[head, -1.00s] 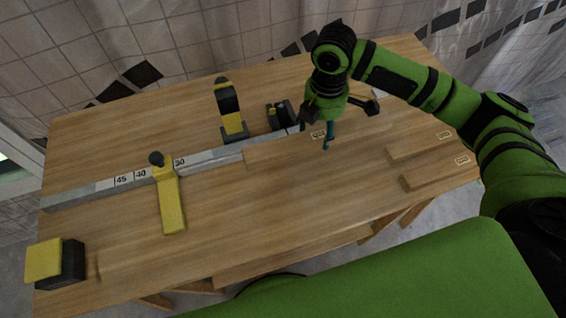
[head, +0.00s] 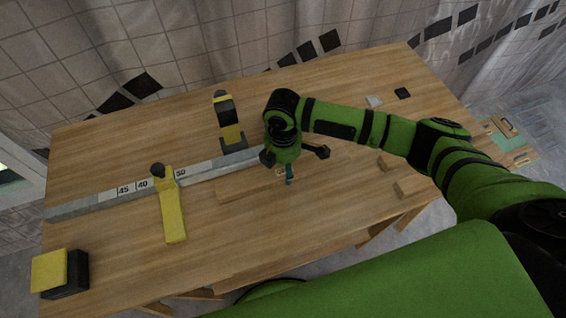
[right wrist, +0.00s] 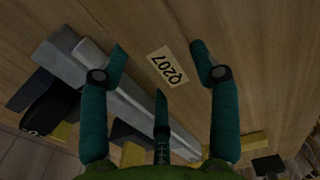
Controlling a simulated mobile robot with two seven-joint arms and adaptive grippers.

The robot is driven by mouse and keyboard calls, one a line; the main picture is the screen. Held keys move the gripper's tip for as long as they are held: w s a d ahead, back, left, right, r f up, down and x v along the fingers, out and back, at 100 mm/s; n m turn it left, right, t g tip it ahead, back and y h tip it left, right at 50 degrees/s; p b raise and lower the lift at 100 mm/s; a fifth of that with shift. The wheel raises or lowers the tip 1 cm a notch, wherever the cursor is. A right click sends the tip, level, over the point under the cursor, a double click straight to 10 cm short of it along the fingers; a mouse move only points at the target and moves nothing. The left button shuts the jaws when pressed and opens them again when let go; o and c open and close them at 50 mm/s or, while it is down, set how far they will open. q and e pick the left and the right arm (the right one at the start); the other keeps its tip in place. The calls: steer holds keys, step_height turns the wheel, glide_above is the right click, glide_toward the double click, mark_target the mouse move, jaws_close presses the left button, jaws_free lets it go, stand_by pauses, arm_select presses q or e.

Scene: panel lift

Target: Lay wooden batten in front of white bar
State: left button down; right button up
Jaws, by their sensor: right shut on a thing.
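The wooden batten (head: 240,190) is a flat light-brown strip with a paper label, which reads Q207 in the right wrist view (right wrist: 168,68). My right gripper (head: 288,178) is shut on it from above, near its label. The white bar (head: 205,170) is a long pale rail with number marks, running across the table just behind the batten. The batten lies roughly along the bar, on its front side. I cannot tell whether the batten touches the table or the bar. My right gripper and arm hide part of both. My left gripper is not in view.
A yellow stop arm (head: 172,212) crosses the bar left of the batten. A black-and-yellow device (head: 229,122) stands behind the bar. Two more wooden pieces (head: 410,187) lie at the right front edge. A yellow-and-black block (head: 60,273) sits at the left front corner. The front middle is clear.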

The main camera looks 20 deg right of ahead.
mark_target(283, 168)
steer(key=shift+f, duration=0.1)
steer(key=o, duration=1.3)
steer(key=shift+o, duration=0.2)
step_height(283, 168, up, 12)
steer(key=b, duration=0.1)
steer(key=shift+b, duration=0.35)
